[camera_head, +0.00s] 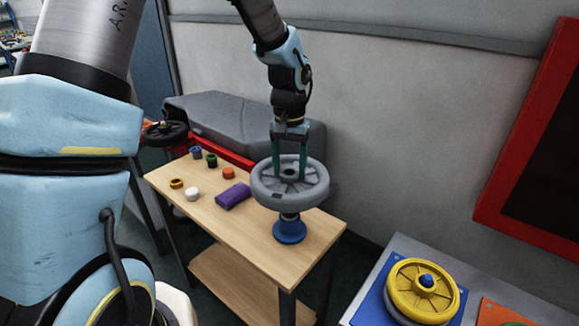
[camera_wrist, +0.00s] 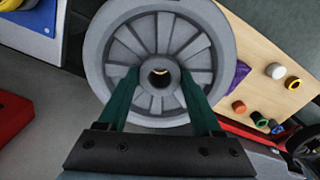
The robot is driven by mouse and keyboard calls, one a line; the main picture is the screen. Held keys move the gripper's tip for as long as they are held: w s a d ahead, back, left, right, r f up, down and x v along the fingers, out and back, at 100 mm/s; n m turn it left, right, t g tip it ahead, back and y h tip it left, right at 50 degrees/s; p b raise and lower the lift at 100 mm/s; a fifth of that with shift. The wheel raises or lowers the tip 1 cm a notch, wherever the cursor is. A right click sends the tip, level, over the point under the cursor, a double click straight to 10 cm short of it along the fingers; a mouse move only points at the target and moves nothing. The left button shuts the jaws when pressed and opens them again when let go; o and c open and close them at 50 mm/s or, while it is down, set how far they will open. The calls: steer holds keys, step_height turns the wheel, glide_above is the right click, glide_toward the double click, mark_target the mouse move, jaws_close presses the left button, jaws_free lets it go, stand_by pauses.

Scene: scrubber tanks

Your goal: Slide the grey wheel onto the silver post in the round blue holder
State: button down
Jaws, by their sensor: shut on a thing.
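The grey wheel (camera_head: 265,192) is held roughly level above the right end of the wooden table. My gripper (camera_head: 290,176) is shut on the grey wheel at its hub, with both green fingers reaching down among the spokes. In the wrist view the wheel (camera_wrist: 103,50) fills the upper middle, and the gripper (camera_wrist: 160,77) has one finger on each side of the hub's hole. The round blue holder (camera_head: 289,233) stands directly below the wheel. The wheel mostly hides the silver post, and I cannot tell whether its tip is inside the hole.
The wooden table (camera_head: 200,217) also bears a purple block (camera_head: 233,196), a white piece (camera_head: 192,194) and several small coloured rings and caps to the left. A yellow wheel (camera_head: 408,303) lies on a blue plate at lower right. A grey wall stands behind.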

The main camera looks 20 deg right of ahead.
mark_target(290, 180)
steer(key=shift+f+b, duration=0.6)
steer(key=shift+f, duration=0.25)
steer(key=shift+f+b, duration=0.75)
steer(key=shift+f, duration=0.45)
stand_by(1.0)
steer(key=shift+f, duration=1.05)
stand_by(3.9)
